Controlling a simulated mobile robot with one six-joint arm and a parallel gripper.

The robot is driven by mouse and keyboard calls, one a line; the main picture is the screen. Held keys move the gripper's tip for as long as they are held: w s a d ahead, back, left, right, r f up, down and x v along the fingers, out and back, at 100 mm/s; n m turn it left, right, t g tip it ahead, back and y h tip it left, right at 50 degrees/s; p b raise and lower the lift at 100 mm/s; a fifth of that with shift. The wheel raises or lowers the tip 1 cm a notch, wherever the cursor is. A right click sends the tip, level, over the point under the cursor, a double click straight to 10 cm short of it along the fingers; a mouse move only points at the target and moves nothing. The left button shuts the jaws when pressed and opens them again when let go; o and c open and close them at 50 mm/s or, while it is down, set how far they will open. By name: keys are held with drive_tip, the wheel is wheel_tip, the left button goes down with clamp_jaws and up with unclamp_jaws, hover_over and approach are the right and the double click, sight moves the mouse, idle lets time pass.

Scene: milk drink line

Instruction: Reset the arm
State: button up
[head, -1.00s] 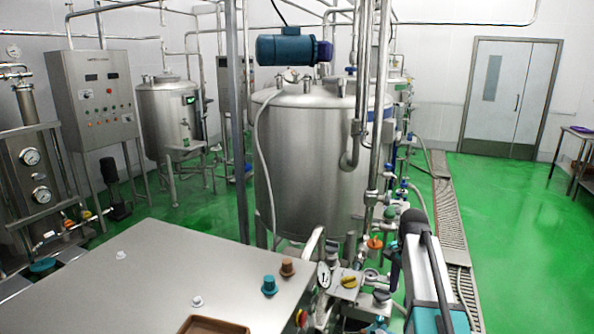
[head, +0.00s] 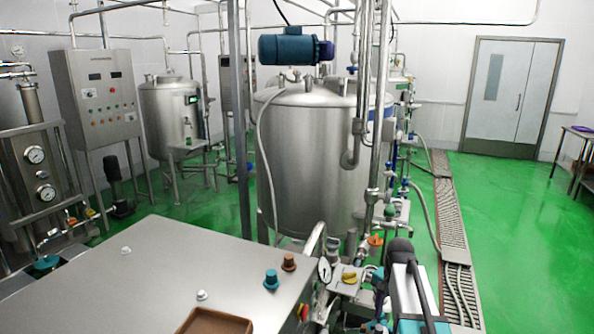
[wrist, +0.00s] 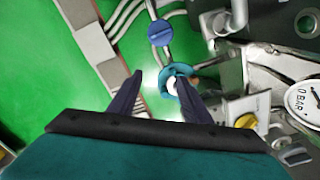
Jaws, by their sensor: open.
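My gripper shows in the wrist view (wrist: 160,92), with its two dark fingers spread apart and nothing between them. Beyond the fingers lie a teal ring-shaped fitting (wrist: 176,80), close to the right finger in the picture, and the green floor. I cannot tell how far the fitting is from the fingers. In the head view my arm stands at the lower right, beside the valves and piping; the fingertips cannot be made out there.
A steel tabletop (head: 150,275) with a brown tray (head: 215,322) and small knobs is at the lower left. A pressure gauge (head: 324,270) and a yellow valve handle (head: 349,277) stand left of my arm. A large steel tank (head: 310,160) is behind.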

drive_tip(key=s+a+f+n, duration=0.5)
drive_tip(key=s+a+f, duration=0.15)
drive_tip(key=f, duration=0.25)
drive_tip(key=s+a+f+n, duration=0.5)
drive_tip(key=s+f, duration=0.3)
drive_tip(key=f, duration=0.1)
drive_tip(key=s+f+g+b, duration=0.5)
drive_tip(key=s+f+b, duration=0.5)
drive_tip(key=s+f, duration=1.5)
wheel_tip(320, 180, down, 3)
drive_tip(key=shift+s+d+f+n+g, duration=0.1)
drive_tip(key=shift+s+d+n+g, duration=0.15)
drive_tip(key=shift+s+n+g, duration=0.1)
